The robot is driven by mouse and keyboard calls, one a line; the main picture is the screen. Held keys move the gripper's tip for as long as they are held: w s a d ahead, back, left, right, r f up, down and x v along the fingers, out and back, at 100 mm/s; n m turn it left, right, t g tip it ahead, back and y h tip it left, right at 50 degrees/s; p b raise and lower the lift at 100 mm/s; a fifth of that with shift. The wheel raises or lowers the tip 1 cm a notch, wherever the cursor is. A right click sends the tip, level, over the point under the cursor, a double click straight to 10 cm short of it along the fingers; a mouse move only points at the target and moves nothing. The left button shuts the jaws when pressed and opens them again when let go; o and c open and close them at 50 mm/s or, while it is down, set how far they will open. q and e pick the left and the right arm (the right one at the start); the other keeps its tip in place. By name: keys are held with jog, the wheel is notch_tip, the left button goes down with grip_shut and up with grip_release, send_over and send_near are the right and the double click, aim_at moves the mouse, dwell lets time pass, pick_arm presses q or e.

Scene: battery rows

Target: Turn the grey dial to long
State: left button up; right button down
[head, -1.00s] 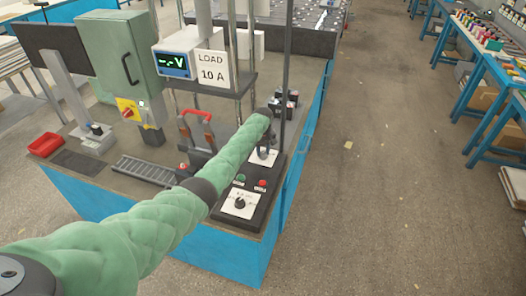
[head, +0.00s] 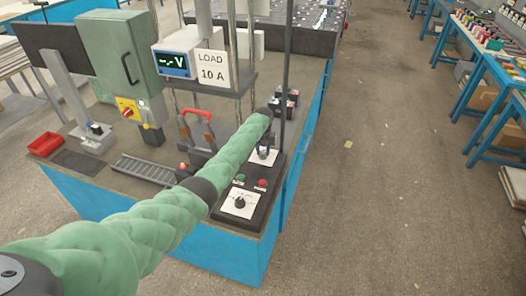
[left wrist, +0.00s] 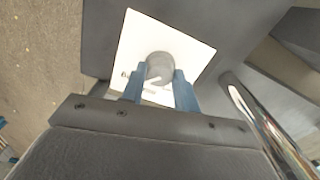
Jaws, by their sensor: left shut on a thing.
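The grey dial (left wrist: 159,68) shows in the left wrist view as a round knob in the middle of a white square plate (left wrist: 180,34). My left gripper (left wrist: 158,84) has its two blue fingers on either side of the dial and is shut on it. The dial's markings and pointer are too small or covered to read. In the head view my left gripper (head: 264,140) is over the white plate (head: 262,158) at the far end of a dark control panel (head: 229,220); the arm and gripper hide the dial there. My right gripper is not in view.
A black dial (head: 240,203) on a white plate and green and red buttons (head: 262,183) are at the panel's near end. A thin dark post (head: 286,70) stands close beside my gripper. A LOAD 10 A sign (head: 213,68) and red-handled device (head: 197,115) are left. Open floor lies right.

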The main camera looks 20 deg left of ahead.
aim_at(263, 152)
pick_arm(q)
jog(key=o, duration=1)
jog(key=shift+c, duration=0.2)
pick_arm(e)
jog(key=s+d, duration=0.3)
pick_arm(q)
jog(key=shift+r, duration=0.15)
notch_tip(263, 152, up, 3)
jog(key=shift+b, duration=0.8)
notch_tip(263, 152, up, 3)
jog(key=shift+r+b, duration=0.2)
jog(key=shift+b, duration=0.3)
jog(key=shift+r, duration=0.55)
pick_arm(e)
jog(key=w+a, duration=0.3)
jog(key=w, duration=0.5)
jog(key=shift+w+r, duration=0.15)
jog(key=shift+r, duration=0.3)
